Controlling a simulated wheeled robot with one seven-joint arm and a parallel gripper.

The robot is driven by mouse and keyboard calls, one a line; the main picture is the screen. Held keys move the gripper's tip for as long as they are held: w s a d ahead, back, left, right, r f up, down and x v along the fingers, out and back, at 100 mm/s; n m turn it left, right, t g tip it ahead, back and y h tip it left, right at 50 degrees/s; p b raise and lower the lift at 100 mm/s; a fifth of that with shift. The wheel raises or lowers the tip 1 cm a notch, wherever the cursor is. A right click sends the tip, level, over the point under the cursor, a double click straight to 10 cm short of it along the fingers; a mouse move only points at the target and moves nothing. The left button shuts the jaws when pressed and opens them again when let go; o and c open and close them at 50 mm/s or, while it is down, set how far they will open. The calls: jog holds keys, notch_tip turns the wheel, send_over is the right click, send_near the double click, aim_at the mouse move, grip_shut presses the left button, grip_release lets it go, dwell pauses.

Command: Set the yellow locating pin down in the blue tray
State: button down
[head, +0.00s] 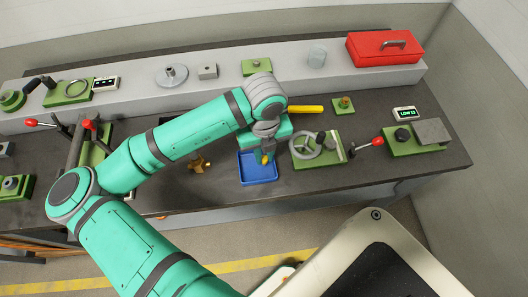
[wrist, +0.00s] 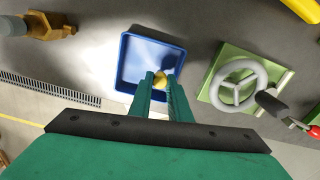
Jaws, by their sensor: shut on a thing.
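The blue tray (head: 258,174) lies on the dark bench near its front edge, and it fills the upper middle of the wrist view (wrist: 131,82). My gripper (head: 266,158) points down over the tray and is shut on the yellow locating pin (wrist: 160,76). The pin (head: 265,160) shows as a small yellow end between the fingertips (wrist: 158,80). In the wrist view it overlaps the tray's lower right part. The fingers hide most of the pin. I cannot tell whether it touches the tray floor.
A green plate with a grey handwheel (head: 306,145) stands close to the tray's right. A brass fitting (head: 199,165) lies to its left. A yellow bar (head: 305,109) lies behind, and a red toolbox (head: 384,50) stands on the back shelf.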

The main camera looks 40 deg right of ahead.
jog(key=shift+f, duration=0.6)
dwell(0.4)
jog(key=c, duration=1.6)
grip_release()
jog(key=shift+o, duration=0.2)
notch_tip(320, 180, up, 11)
jog(key=shift+f, duration=0.1)
